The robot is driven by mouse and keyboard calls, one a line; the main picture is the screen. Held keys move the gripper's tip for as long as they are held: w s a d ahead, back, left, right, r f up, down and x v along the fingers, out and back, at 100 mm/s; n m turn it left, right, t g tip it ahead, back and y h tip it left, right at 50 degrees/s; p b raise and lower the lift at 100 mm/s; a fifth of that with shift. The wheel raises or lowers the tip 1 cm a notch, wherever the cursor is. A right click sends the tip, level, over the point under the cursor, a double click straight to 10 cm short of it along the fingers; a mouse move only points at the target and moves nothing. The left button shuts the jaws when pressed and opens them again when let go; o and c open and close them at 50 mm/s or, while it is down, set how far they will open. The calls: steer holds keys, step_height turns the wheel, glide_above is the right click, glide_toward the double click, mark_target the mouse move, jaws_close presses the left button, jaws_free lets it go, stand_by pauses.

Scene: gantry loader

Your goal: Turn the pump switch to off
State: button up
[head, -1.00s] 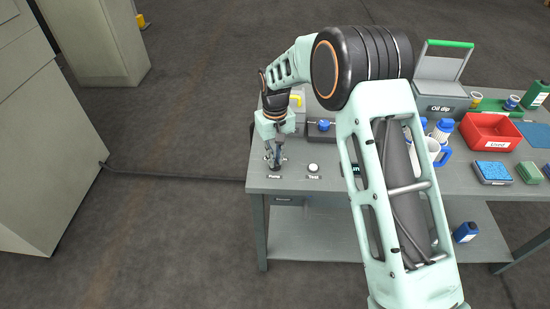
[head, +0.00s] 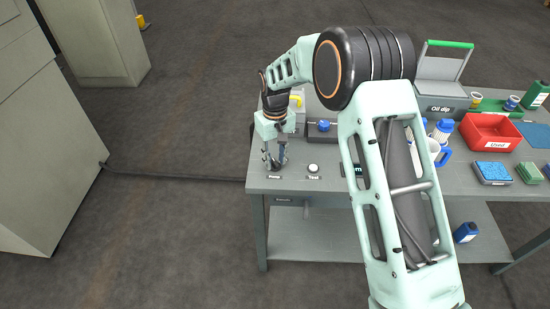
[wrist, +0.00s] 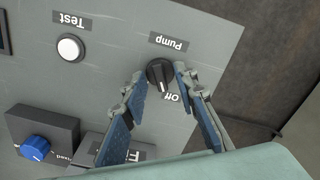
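The pump switch (wrist: 159,74) is a round black knob on the grey bench top, under the label Pump. In the wrist view its white mark points down toward the printed word Off. My gripper (wrist: 160,76) is open, with one finger on each side of the knob and a small gap visible on both sides. In the head view my gripper (head: 274,165) points down at the front left corner of the bench, and its fingers mostly hide the knob there.
A white Test button (head: 313,168) sits right of the switch. A blue knob (head: 324,125) on a dark box is behind it. The red Used bin (head: 490,132) and the Oil dip box (head: 441,97) stand farther right.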

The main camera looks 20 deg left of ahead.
mark_target(275, 162)
steer(key=shift+r, duration=0.1)
step_height(275, 162, up, 12)
stand_by(0.5)
